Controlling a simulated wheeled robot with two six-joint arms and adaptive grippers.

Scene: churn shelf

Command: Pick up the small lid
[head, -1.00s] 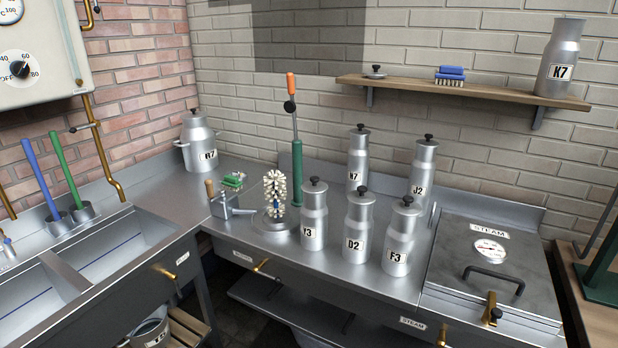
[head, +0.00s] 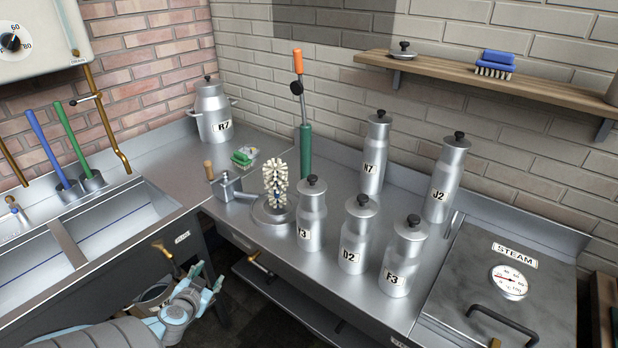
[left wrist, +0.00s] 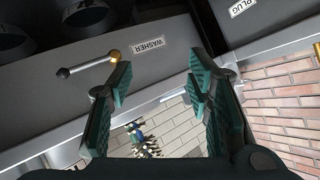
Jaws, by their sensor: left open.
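A small grey lid with a black knob (head: 403,50) lies on the wooden wall shelf (head: 470,78), near its left end. My left gripper (head: 207,278) is low in the head view, in front of the counter and far below and left of the lid. In the left wrist view its two green-padded fingers (left wrist: 160,88) stand apart with nothing between them. The lid cannot be made out in the left wrist view. My right gripper is not in view.
A blue brush (head: 496,64) lies right of the lid on the shelf. Several lidded metal churns, such as N7 (head: 374,160), stand on the counter below. A tall orange-tipped lever (head: 303,120), a round bristle brush (head: 275,185) and a steam box (head: 495,280) are also there.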

